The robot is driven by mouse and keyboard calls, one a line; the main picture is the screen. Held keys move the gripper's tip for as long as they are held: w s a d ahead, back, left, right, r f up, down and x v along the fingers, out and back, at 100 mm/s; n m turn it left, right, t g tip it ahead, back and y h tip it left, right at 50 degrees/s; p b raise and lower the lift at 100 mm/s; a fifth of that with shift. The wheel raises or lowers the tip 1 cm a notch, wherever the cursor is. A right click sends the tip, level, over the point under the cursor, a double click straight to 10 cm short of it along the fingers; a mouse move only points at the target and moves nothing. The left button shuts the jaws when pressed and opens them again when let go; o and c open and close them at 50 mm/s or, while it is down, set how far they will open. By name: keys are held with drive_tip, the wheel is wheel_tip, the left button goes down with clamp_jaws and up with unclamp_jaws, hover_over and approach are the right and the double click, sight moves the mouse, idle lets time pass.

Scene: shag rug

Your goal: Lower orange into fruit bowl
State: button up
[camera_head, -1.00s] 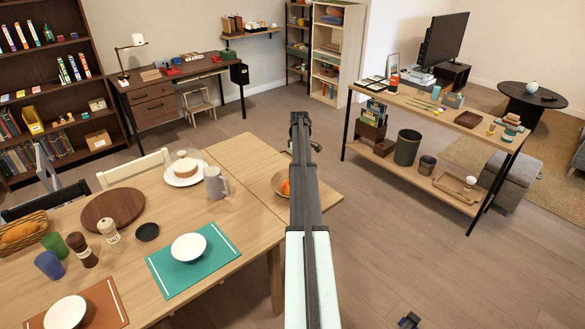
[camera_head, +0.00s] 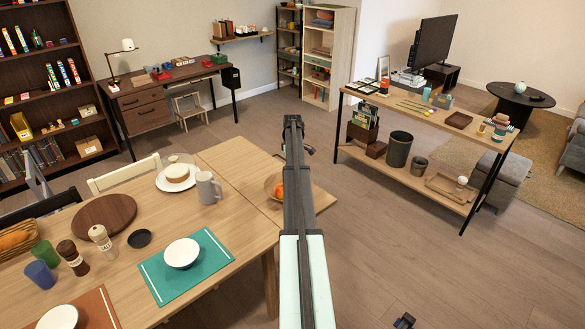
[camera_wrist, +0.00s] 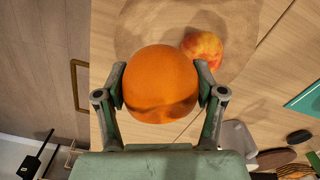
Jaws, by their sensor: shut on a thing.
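My gripper (camera_wrist: 160,78) is shut on an orange (camera_wrist: 160,88), with one finger on each side of it, in the wrist view. A light wooden fruit bowl (camera_wrist: 133,25) lies beyond the orange, which hides part of it. A red and yellow fruit (camera_wrist: 203,50) is in the bowl. In the head view the bowl (camera_head: 270,182) stands on the dining table near its right end, partly hidden by my arm. The gap between orange and bowl cannot be judged.
On the dining table (camera_head: 236,160) are a grey mug (camera_head: 208,187), a plate with a cake (camera_head: 176,176) and a white bowl (camera_head: 182,253) on a teal placemat. A console table (camera_head: 425,105) stands to the right, with bare floor between.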

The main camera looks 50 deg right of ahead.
drive_tip(key=shift+f, duration=0.15)
drive_tip(key=shift+f+b, duration=1)
drive_tip(key=shift+f, duration=1.4)
drive_tip(key=shift+f, duration=0.25)
drive_tip(key=o, duration=1.3)
drive_tip(key=shift+o, duration=0.2)
